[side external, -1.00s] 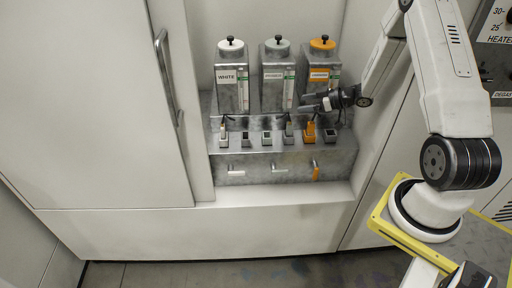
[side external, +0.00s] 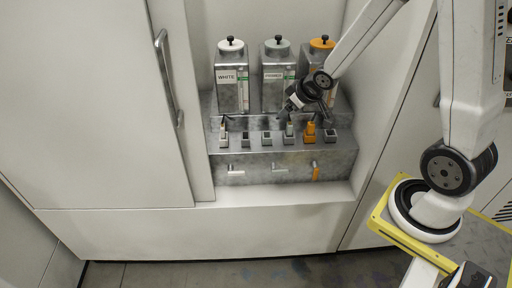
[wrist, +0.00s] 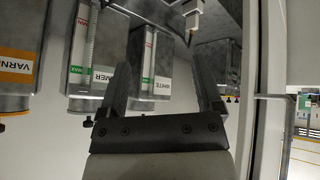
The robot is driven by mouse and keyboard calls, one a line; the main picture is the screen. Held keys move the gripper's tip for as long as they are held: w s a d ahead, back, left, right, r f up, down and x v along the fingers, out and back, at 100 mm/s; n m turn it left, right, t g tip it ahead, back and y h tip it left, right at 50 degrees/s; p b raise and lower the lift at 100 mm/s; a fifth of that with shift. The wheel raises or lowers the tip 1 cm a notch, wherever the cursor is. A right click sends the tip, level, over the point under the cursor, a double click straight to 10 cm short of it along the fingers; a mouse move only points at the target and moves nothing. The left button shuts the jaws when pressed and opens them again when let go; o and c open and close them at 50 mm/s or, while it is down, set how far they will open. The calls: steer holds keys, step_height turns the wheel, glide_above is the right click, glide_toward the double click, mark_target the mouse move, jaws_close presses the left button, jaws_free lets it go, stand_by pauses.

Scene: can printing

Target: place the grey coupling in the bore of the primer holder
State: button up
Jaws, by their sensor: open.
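The grey coupling (side external: 290,128) stands upright in a square socket on the front ledge, left of an orange coupling. The sockets carry no labels I can read, so I cannot tell which is the primer holder; an empty-looking socket (side external: 266,138) sits just left of the grey coupling. My gripper (side external: 284,114) is above and behind the ledge, in front of the middle tank, apart from the couplings. In the wrist view its two fingers (wrist: 164,88) are spread wide with nothing held between them. The grey coupling cannot be made out there.
The white tank (side external: 231,88), the primer tank (side external: 275,88) and the varnish tank (side external: 316,62) stand behind the ledge. The orange coupling (side external: 310,130) and a white coupling (side external: 223,130) stand in other sockets. Valve handles (side external: 279,168) stick out in front. Cabinet walls bound the recess.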

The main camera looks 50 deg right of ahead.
steer(key=s+a+r+m+g+y, duration=0.1)
steer(key=s+a+g, duration=0.3)
steer(key=s+a, duration=0.6)
steer(key=shift+s+a, duration=0.15)
steer(key=shift+s, duration=0.7)
